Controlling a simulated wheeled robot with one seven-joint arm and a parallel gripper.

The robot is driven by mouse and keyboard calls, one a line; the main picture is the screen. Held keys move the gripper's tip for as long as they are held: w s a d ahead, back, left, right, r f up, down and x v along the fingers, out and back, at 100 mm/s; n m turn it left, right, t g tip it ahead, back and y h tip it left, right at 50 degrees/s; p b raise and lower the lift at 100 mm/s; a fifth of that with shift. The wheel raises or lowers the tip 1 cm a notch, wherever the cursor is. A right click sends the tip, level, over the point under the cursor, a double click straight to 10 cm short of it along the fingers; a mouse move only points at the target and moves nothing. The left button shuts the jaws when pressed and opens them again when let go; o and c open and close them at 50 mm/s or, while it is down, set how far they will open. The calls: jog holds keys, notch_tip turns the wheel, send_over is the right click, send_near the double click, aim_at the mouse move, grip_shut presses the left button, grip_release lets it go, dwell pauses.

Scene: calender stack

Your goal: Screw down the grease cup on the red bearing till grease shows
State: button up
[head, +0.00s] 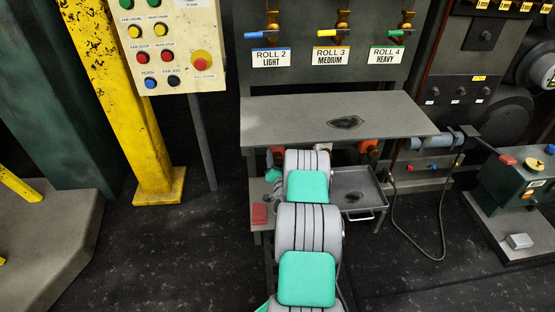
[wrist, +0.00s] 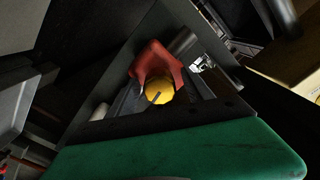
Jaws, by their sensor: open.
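In the wrist view a red bearing (wrist: 157,61) sits in shadow. A round yellow, brass-like grease cup (wrist: 160,90) shows at its lower front, with a dark line across its face. My gripper (wrist: 164,98) is open, its dark fingers reaching forward on either side of the cup in the picture. I cannot tell whether they touch it. Whether grease shows is too dark and small to tell.
The grey shelf (head: 290,117) overhangs my arm, with a dark stain on top. A metal tray (head: 354,186) stands right of the arm below it. A red block (head: 259,214) lies to the left. A hose (head: 440,222) hangs at right. Floor at left is clear.

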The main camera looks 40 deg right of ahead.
jog(key=v, duration=0.8)
dwell(0.4)
